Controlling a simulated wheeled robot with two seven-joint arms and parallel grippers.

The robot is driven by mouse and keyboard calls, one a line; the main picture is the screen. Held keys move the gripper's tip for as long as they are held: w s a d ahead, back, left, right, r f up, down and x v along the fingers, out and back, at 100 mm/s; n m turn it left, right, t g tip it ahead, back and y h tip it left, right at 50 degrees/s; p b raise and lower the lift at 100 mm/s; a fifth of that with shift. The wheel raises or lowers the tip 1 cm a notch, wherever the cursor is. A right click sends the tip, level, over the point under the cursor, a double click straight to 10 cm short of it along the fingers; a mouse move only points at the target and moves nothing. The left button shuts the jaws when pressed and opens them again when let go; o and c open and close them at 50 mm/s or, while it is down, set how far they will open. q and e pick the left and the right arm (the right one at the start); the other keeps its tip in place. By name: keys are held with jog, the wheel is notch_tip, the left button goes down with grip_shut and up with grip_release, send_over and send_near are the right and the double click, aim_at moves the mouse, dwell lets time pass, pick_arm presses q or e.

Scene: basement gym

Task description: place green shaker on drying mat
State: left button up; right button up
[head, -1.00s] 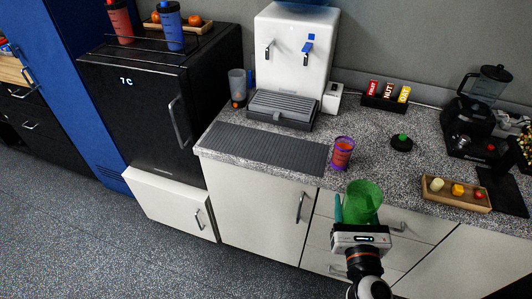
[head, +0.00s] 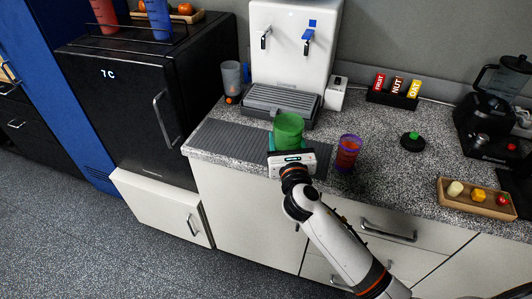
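The green shaker (head: 289,127) is a translucent green cup without a lid, upright. My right gripper (head: 289,149) is shut on its lower part, reaching in from the lower right. The drying mat (head: 232,143) is a dark grey ribbed mat on the counter in front of the water dispenser. The shaker shows over the right part of the mat; I cannot tell whether its base touches the mat. The gripper hides the base and some of the mat. My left gripper is not in view.
A purple and orange cup (head: 347,153) stands just right of the gripper. The water dispenser (head: 293,45) and its drip tray (head: 281,100) are behind the mat. A clear grey cup (head: 232,80) stands back left. A black lid with green top (head: 412,141) lies further right.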

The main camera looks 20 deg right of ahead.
jog(key=w+r+b, duration=0.2)
jog(key=w+r, duration=0.2)
jog(key=w, duration=0.7)
jog(key=shift+m+h, duration=0.4)
jog(key=shift+h, duration=0.1)
jog(key=f+b, duration=0.1)
jog(key=f, duration=0.5)
jog(key=shift+w+a+f+b, duration=0.1)
jog(key=shift+a+b, duration=0.1)
jog(key=shift+b, duration=0.2)
jog(key=shift+f+b, duration=0.5)
jog(key=shift+f, duration=1.25)
jog(key=shift+f, duration=0.2)
jog(key=o, duration=1.1)
jog(key=shift+r, duration=0.1)
